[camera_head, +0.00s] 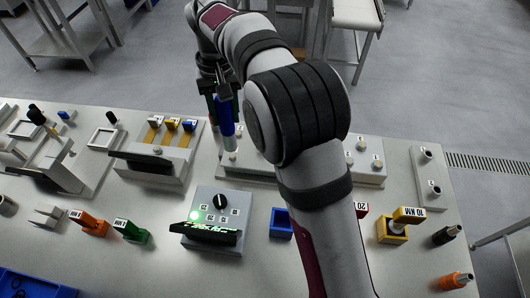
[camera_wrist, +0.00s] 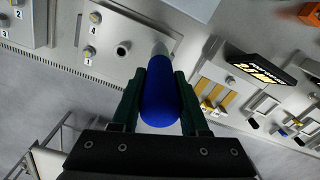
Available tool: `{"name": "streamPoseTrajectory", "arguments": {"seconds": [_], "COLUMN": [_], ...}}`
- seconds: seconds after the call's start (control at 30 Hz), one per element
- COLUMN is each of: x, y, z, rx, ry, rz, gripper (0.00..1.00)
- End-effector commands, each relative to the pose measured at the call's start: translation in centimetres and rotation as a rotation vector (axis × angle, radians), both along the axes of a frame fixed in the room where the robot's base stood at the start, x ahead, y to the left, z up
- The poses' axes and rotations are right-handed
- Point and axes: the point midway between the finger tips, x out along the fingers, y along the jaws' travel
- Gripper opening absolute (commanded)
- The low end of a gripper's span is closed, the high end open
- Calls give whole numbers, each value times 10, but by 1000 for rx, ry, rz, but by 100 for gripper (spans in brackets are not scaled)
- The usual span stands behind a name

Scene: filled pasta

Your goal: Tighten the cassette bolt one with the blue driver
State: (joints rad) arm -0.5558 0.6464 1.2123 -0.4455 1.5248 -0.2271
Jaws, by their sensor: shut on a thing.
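My gripper (camera_wrist: 160,100) is shut on the blue driver (camera_wrist: 158,108), with a dark green finger on either side of its handle. In the head view the blue driver (camera_head: 227,122) hangs nearly upright over the left end of a pale plate. In the wrist view a pale plate (camera_wrist: 106,66) carries a bolt marked 1 (camera_wrist: 88,51), left of the driver's pale tip. My arm hides the plate's middle in the head view.
A control box with a dial (camera_head: 220,200) and lit display is in front.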

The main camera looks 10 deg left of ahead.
Motion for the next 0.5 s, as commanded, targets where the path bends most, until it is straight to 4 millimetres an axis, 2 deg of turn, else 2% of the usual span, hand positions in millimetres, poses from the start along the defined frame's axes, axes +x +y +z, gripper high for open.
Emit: {"name": "streamPoseTrajectory", "arguments": {"seconds": [0.07, 0.17, 0.4, 0.5], "x": [6, 22, 67, 76], "y": [-6, -29, -113, -138], "z": [2, 5, 20, 24], "rx": [1, 1, -1, 0], "ry": [-3, -2, -3, -2], "rz": [-3, -7, -7, -4], "gripper": [0, 0, 0, 0]}}
